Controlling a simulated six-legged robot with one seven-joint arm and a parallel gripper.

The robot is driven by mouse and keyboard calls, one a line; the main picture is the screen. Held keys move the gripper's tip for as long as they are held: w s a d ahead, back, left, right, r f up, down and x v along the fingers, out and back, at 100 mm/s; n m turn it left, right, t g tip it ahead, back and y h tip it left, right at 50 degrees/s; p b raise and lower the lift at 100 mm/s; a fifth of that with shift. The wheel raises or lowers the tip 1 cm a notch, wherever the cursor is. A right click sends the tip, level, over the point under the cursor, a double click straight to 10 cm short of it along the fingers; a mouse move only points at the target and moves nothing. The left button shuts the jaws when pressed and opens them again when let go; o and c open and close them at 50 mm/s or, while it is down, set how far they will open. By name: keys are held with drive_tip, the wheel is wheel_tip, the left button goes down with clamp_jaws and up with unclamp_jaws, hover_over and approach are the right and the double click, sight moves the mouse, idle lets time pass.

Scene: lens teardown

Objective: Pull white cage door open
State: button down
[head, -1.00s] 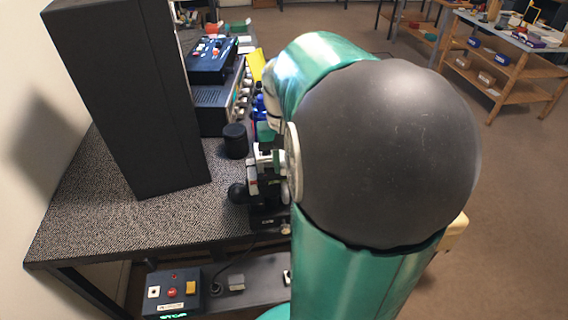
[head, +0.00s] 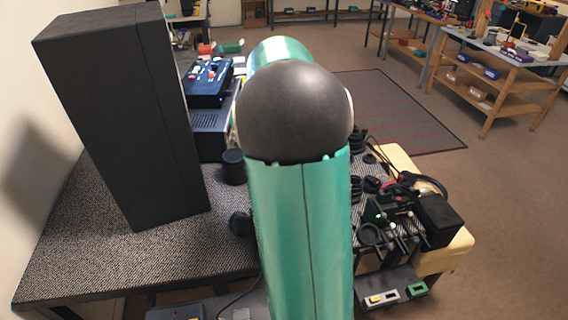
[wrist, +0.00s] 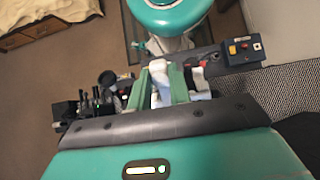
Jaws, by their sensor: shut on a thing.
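My gripper (wrist: 158,88) shows in the wrist view, with two green fingers closed on a white piece (wrist: 160,76), which I take to be the white cage door. Only a small part of it shows between the fingers, so I cannot tell how far open it stands. More white parts sit just right of the fingers. In the head view my own arm covers the gripper, the door and whatever it is fixed to.
A tall black box (head: 125,120) stands on the speckled bench (head: 120,262) at the left. A black cylinder (head: 233,167) stands near my arm. Headphones (head: 425,184) and black parts lie at the right. A control box (wrist: 243,50) is at the right in the wrist view.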

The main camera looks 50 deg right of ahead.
drive_tip(key=shift+w+d+r+g+y, duration=0.25)
drive_tip(key=shift+w+g+y, duration=0.05)
drive_tip(key=shift+w, duration=0.1)
drive_tip(key=c, duration=1.3)
unclamp_jaws()
drive_tip(key=shift+s, duration=0.1)
